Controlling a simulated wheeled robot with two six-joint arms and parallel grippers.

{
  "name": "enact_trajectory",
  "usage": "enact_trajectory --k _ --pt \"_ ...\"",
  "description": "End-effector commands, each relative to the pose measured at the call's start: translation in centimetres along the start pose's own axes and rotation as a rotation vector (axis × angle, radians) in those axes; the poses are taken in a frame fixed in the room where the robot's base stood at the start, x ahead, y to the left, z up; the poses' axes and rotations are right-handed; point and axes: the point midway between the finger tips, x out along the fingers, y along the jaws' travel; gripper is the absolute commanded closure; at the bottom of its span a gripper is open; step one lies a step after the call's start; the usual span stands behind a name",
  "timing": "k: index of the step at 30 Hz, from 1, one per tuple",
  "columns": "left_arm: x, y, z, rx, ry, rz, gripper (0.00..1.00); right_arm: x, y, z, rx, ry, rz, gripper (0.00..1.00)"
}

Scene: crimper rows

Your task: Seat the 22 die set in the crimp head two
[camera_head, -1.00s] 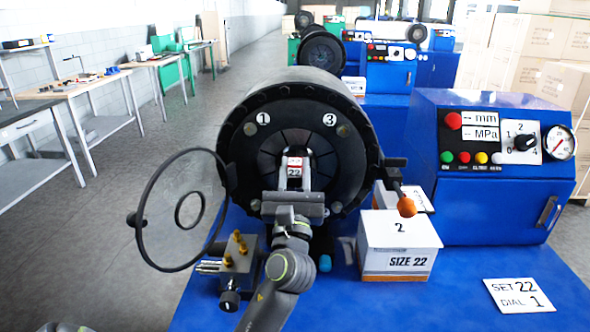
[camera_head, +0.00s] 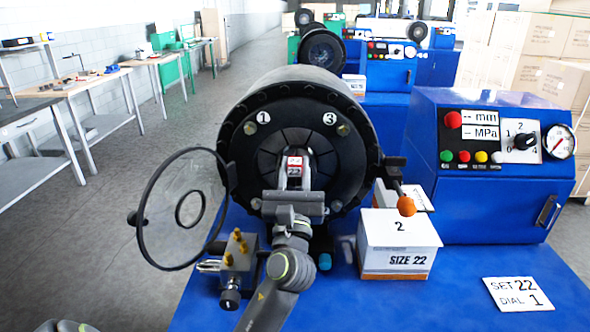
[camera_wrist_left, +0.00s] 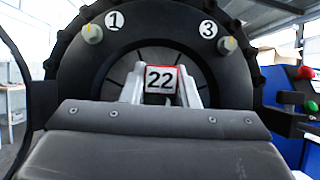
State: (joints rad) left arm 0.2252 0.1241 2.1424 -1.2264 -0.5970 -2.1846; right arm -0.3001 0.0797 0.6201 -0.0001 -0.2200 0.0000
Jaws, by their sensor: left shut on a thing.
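The 22 die set (camera_head: 294,165) shows as a red-edged white tag reading 22. It also shows in the left wrist view (camera_wrist_left: 161,80). My left gripper (camera_head: 293,181) is shut on it, with a pale finger on each side in the left wrist view (camera_wrist_left: 161,99). The die set is in front of or in the central opening of the black crimp head (camera_head: 246,152); I cannot tell how deep it sits. Tags 1 and 3 mark the upper left and upper right of the head. The gripper body hides the lower part of the opening. My right gripper is out of view.
A clear round guard (camera_head: 165,240) stands at the head's left. A brass-fitted block (camera_head: 238,268) is below it. An orange-tipped lever (camera_head: 406,206) and a SIZE 22 box (camera_head: 400,255) are at the right. A blue control cabinet (camera_head: 485,205) and a SET 22 DIAL 1 card (camera_head: 518,294) lie beyond.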

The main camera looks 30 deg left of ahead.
Motion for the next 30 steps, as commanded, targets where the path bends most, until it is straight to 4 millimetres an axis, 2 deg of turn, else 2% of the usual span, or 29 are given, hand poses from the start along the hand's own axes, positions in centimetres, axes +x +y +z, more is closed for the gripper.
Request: enact_trajectory --k 1,30 --pt "0.1 0.0 0.5 -0.001 -0.012 -0.001 1.00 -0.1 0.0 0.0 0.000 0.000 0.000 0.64" --pt "1.8 -0.1 -0.5 -0.001 -0.012 -0.002 1.00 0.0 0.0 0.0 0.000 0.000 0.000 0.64"
